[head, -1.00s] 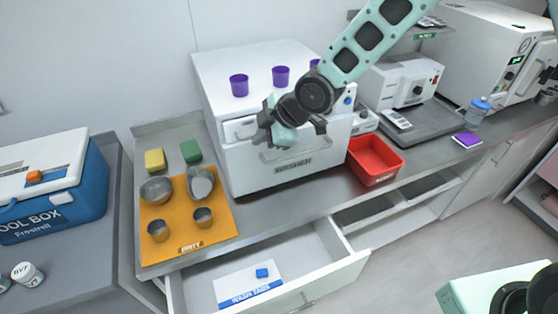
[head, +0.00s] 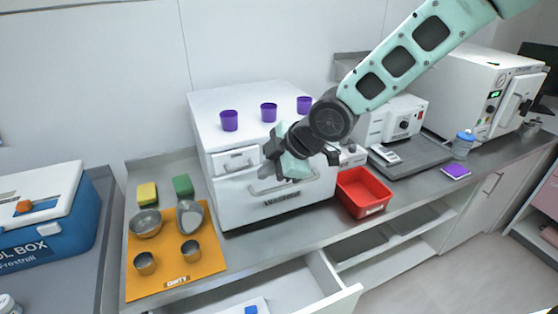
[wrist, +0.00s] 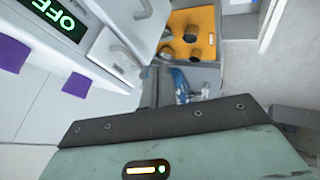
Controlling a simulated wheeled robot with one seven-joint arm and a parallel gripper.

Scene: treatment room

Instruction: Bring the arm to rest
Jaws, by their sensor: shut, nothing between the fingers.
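My arm reaches in from the upper right in the head view, bent at a dark round joint. My gripper (head: 272,151) is shut and empty. It hangs in the air before the front of the white washer box (head: 235,195), near its handles, and hides part of that front. I cannot tell whether it touches the box. In the wrist view, the pale green hand with a dark edge fills the bottom, and the fingertips are not clear.
Three purple cups (head: 269,112) stand on the washer. An orange mat (head: 205,262) with metal bowls and cups lies left of it. A red bin (head: 362,194) stands to its right. An open drawer (head: 325,300) juts out below the counter. A blue cool box (head: 60,235) stands far left.

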